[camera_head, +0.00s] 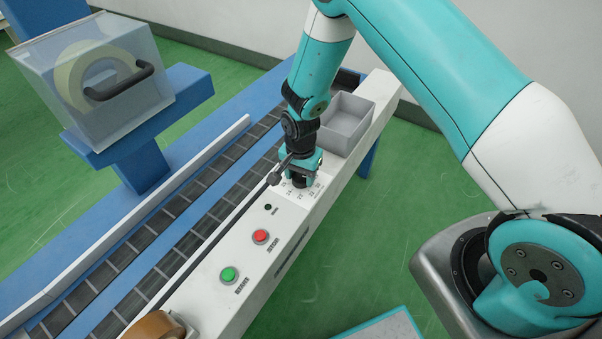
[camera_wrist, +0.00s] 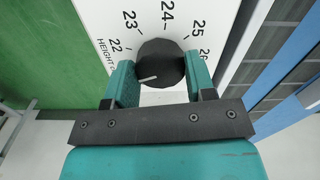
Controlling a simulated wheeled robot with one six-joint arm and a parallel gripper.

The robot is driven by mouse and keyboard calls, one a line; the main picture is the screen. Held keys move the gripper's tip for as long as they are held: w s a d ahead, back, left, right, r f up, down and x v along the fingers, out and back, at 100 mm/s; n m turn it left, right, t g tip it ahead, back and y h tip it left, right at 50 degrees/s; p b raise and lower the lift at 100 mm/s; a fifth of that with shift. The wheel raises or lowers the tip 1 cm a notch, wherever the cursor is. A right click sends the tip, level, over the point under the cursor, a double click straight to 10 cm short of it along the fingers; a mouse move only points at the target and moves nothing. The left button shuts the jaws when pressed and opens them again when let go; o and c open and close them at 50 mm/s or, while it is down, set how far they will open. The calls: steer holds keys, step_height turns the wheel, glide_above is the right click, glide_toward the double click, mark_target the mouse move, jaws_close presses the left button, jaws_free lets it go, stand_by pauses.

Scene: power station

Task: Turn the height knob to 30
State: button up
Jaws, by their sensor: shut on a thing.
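The height knob (camera_wrist: 160,66) is round and black with a white pointer line. It sits on a white dial plate (camera_wrist: 228,18) printed with 22, 23, 24, 25 and 26, and partly hidden "HEIGHT" lettering. The pointer aims to the lower left in the wrist view, below the 22; the mark it meets is hidden. My gripper (camera_wrist: 160,76) is shut on the knob, one teal finger on each side. In the head view, my gripper (camera_head: 301,170) points down over the dial at the panel's far part, hiding most of the knob.
A green START button (camera_head: 229,274) and red STOP button (camera_head: 261,237) lie nearer on the white panel. A grey open bin (camera_head: 346,122) stands just behind my gripper. The conveyor (camera_head: 190,232) runs along the left. A clear box with a tape roll (camera_head: 92,78) stands farther left.

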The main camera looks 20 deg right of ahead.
mark_target(301, 176)
steer(key=shift+w, duration=0.1)
steer(key=o, duration=0.9)
steer(key=shift+o, duration=0.2)
steer(key=shift+r, duration=0.1)
step_height(301, 176, up, 17)
steer(key=p, duration=0.1)
steer(key=shift+r, duration=0.15)
